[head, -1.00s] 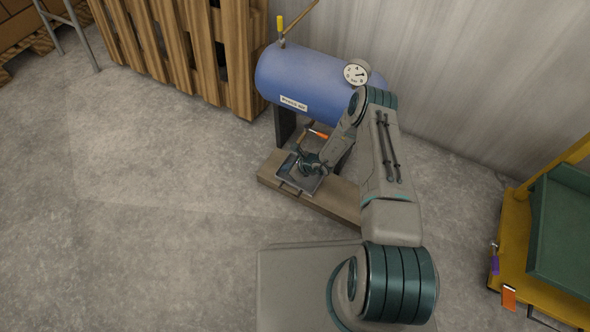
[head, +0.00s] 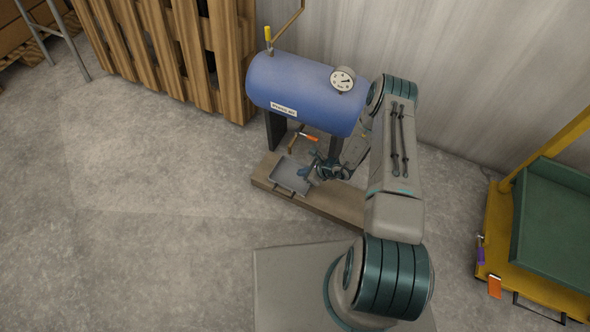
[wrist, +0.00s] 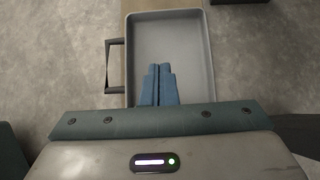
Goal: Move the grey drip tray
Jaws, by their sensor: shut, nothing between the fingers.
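The grey drip tray (head: 288,179) is a shallow, empty, rimmed rectangle resting on a wooden board under the blue tank. Its raised rim and pale inside also show in the wrist view (wrist: 172,45), with a dark loop handle (wrist: 110,66) on its left side. My gripper (head: 303,172) is at the tray's right edge in the head view. In the wrist view its two blue fingers (wrist: 158,72) are pressed together, empty, in front of the tray's inside. I cannot tell whether they touch it.
The blue tank (head: 300,90) with a dial gauge (head: 342,79) stands behind the tray. An orange-handled valve (head: 308,137) hangs below it. The wooden board (head: 335,206) lies on the floor. A yellow cart (head: 497,225) is at right; open floor is at left.

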